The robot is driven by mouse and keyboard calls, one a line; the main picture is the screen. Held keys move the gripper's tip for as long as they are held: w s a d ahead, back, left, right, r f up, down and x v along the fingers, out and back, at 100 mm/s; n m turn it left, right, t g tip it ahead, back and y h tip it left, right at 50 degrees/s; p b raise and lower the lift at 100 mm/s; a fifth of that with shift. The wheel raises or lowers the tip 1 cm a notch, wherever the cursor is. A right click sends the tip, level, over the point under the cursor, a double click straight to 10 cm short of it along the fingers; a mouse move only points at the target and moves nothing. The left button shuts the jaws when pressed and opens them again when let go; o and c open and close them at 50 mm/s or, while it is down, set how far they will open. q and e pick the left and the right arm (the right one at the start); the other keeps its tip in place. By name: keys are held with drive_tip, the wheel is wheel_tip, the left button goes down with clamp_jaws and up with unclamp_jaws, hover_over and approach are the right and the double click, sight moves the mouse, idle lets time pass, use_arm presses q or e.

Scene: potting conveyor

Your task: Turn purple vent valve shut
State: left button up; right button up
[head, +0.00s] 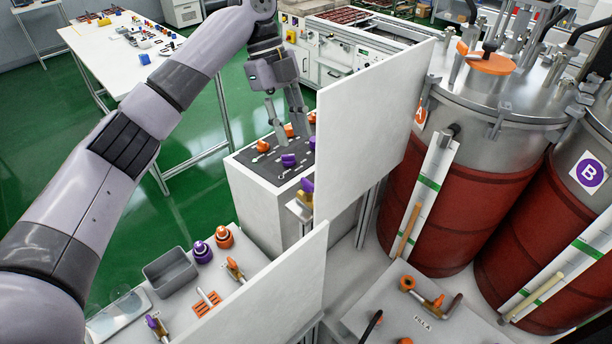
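Several purple parts show, and I cannot tell for sure which is the vent valve. A purple-topped brass valve (306,187) sits at the left edge of the upper white panel, partly hidden by it. Another purple-handled brass valve (153,323) lies on the front bench. A purple piece (288,160) is on the dark top of the white cabinet, with another at the panel's edge. My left gripper (291,138) points down above that dark top, with its fingers apart and nothing seen between them. My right gripper is out of view.
Upright white panels (372,110) block the space right of the cabinet (262,199). Red drums (445,205) stand at the right. The front bench holds a grey bin (170,272), purple and orange round parts and an orange-handled valve (235,270). Green floor is open at left.

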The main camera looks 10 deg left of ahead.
sight(308, 181)
use_arm(q)
drive_tip(key=p+x, duration=0.3)
drive_tip(key=x, duration=0.7)
drive_tip(key=shift+f, duration=0.2)
drive_tip(key=shift+d+f, duration=0.25)
drive_tip(key=shift+f, duration=0.2)
drive_tip(key=c, duration=0.4)
clamp_jaws()
